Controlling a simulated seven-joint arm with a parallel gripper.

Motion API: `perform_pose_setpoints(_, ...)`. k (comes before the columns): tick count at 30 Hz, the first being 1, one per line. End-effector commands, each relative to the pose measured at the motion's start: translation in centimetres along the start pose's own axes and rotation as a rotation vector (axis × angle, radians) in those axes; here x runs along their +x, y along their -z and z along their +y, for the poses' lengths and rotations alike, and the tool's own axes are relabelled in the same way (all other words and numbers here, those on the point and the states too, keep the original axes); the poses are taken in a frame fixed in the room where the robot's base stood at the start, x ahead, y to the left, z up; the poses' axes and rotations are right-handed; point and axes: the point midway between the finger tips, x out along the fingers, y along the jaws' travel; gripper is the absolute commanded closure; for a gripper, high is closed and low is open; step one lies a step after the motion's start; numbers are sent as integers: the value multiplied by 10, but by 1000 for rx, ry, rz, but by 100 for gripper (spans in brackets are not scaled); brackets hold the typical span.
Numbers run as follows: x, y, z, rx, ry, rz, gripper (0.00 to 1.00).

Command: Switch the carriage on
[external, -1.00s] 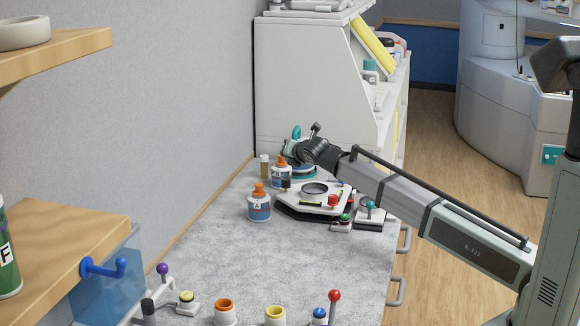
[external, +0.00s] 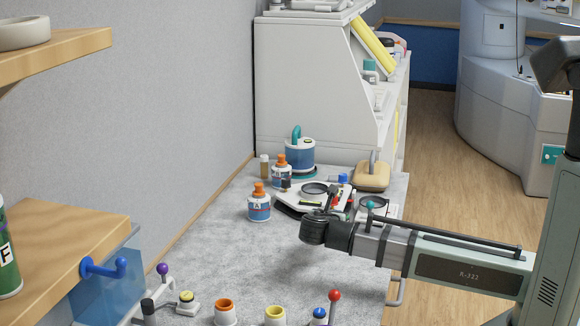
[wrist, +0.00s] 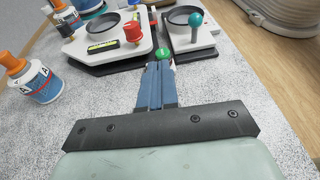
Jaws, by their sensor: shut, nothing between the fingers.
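A white unit on a dark base, with a round black ring and a red knob, stands on the bench (external: 290,196); it also shows in the wrist view (wrist: 108,46). A second white unit with a dark dish and a teal-knobbed lever (wrist: 196,18) stands to its right. A green button (wrist: 164,54) sits between them, just beyond my fingertips. I cannot tell which part is the carriage. My gripper (wrist: 160,70) is shut and empty, its fingers pointing toward the green button; contact is unclear. In the external view my wrist hides part of this area.
Two glue bottles with orange caps (external: 259,205) stand left of the white unit. A blue-and-white pot (external: 299,155) and a tan block (external: 371,176) are behind. Coloured knobs and cups (external: 225,312) line the near bench. The middle is clear.

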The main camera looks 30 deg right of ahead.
Motion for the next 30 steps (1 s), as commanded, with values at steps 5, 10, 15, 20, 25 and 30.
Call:
perform_pose_setpoints(5,-24,2,-36,34,73,-67,100)
perform_pose_setpoints(10,-33,2,-47,52,101,-94,100)
perform_pose_setpoints(15,-34,1,-48,55,106,-97,100)
perform_pose_setpoints(20,-34,1,-48,55,105,-96,100)
perform_pose_setpoints(25,-28,1,-49,54,105,-96,100)
perform_pose_setpoints(30,-11,-1,-51,54,107,-95,100)
